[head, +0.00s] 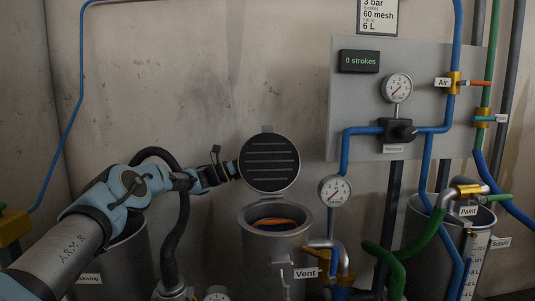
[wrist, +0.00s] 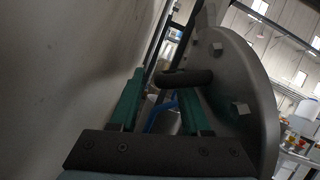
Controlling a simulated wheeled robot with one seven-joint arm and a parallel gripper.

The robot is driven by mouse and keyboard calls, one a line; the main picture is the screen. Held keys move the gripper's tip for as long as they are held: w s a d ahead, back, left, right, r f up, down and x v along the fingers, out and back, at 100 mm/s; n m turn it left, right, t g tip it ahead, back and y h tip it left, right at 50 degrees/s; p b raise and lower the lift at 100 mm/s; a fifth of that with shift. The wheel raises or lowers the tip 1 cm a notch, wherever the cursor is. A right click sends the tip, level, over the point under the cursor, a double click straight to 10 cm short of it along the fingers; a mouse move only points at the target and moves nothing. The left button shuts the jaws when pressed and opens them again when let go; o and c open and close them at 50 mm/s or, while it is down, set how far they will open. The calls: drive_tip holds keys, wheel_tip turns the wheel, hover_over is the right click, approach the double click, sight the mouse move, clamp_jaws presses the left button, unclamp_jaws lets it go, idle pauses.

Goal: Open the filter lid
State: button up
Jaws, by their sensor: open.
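The filter lid (head: 269,163) is a round dark disc with several ribs across its face. It stands raised, nearly upright, above the back of the open filter housing (head: 274,216). Orange-brown material shows inside the housing. My gripper (head: 235,168) is at the lid's left edge. In the wrist view my gripper (wrist: 163,88) is open, with two teal fingers apart. A dark rounded handle (wrist: 187,77) on the lid shows by the fingertips; whether it lies between them I cannot tell. The lid's grey bolted outer side (wrist: 235,90) fills the right there.
A vent pipe labelled Vent (head: 305,273) and a gauge (head: 334,191) stand right of the housing. A grey panel (head: 355,105) with a stroke display is on the wall. A paint vessel (head: 425,225) is at the right. Bare wall (wrist: 60,80) runs close along my gripper's left.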

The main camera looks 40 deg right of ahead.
drive_tip(key=shift+x, duration=0.85)
drive_tip(key=shift+c, duration=0.3)
clamp_jaws()
idle(0.5)
